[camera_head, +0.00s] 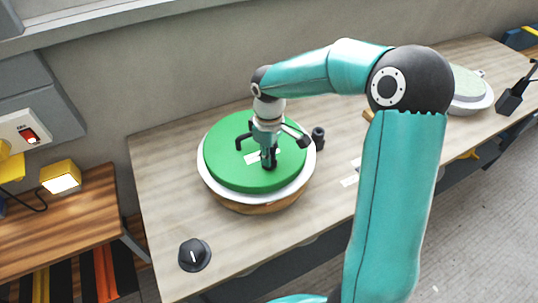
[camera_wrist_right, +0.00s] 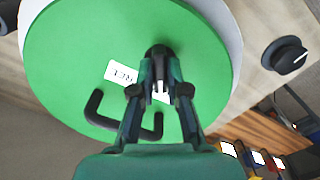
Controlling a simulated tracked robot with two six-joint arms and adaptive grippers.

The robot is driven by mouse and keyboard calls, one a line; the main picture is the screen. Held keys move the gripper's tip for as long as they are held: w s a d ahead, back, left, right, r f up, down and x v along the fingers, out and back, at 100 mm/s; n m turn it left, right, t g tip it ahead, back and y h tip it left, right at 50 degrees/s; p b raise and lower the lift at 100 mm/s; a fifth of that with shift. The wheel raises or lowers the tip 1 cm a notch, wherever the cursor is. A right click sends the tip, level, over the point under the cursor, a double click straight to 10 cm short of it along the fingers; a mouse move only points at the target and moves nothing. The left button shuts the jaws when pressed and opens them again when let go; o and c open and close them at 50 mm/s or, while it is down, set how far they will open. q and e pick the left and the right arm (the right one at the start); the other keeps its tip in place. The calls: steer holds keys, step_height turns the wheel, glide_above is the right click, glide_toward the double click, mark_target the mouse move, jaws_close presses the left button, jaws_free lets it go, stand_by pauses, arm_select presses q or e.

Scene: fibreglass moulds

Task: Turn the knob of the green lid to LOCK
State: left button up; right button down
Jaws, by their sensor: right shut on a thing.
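The green lid (camera_head: 225,175) sits on a round white-rimmed mould (camera_head: 205,187) on the table, and fills much of the wrist view (camera_wrist_right: 75,50). A dark knob (camera_wrist_right: 160,50) stands on the lid. My right gripper (camera_head: 268,162) reaches down from above and is shut on this knob; its fingers (camera_wrist_right: 160,75) flank it in the wrist view. The fingers partly hide the knob, so its pointing direction is unclear. A white label (camera_wrist_right: 121,73) lies beside the knob, its lettering upside down and hard to read. My left gripper is not in view.
A black bent handle (camera_wrist_right: 97,112) rises from the lid near the gripper. A separate black dial (camera_head: 194,255) with a white mark sits at the table's near left. A dark cylinder (camera_head: 318,138) stands right of the mould. Another round mould (camera_head: 468,88) is farther right.

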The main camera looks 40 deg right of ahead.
steer(key=shift+n, duration=0.9)
steer(key=c, duration=1.2)
jaws_free()
steer(key=shift+o, duration=0.2)
step_height(320, 180, up, 12)
